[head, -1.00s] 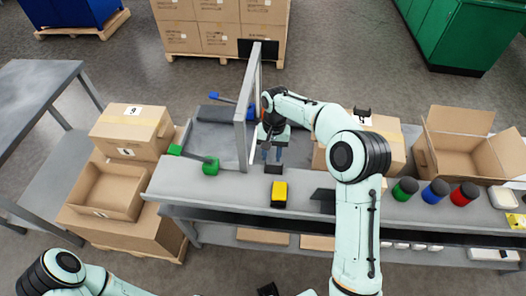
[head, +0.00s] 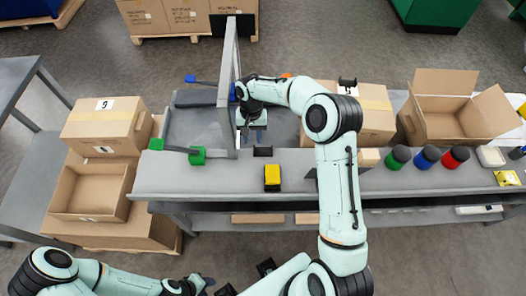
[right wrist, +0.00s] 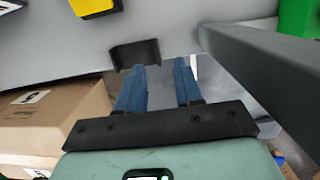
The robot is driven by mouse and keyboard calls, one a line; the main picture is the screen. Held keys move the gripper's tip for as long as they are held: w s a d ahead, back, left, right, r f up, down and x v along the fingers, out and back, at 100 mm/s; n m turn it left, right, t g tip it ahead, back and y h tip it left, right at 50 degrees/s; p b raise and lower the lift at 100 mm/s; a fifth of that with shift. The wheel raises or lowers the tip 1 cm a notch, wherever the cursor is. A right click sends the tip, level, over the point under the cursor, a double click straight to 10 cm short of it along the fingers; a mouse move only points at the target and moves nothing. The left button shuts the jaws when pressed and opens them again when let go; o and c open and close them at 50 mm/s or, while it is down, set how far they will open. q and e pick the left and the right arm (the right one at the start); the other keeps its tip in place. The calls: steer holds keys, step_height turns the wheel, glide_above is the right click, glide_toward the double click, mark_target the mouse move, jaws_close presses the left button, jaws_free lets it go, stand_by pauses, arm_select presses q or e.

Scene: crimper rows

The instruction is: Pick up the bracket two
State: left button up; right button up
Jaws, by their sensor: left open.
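A small black bracket (head: 263,151) sits on the grey bench behind a yellow-and-black block (head: 272,177). It also shows in the right wrist view (right wrist: 134,53), just beyond the fingertips. I see no label, so I cannot tell if it is bracket two. My right gripper (head: 254,135) is open beside the grey upright panel, on the far side of the bracket. Its blue fingers (right wrist: 164,65) are apart, with nothing held between them. My left gripper (head: 203,285) is open at the bottom edge, away from the bench, and partly hidden.
A grey upright panel (head: 228,90) stands close to the left of my right gripper. Green handled parts (head: 197,156) lie left of it. Cartons (head: 362,115), an open box (head: 440,125) and coloured jars (head: 427,157) stand right. The bench front between the yellow block and green parts is clear.

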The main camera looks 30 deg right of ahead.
mark_target(263, 153)
steer(key=f, duration=0.4)
steer(key=shift+s+f, duration=0.25)
steer(key=shift+s, duration=0.05)
steer(key=shift+c, duration=0.3)
jaws_close()
steer(key=shift+r, duration=0.1)
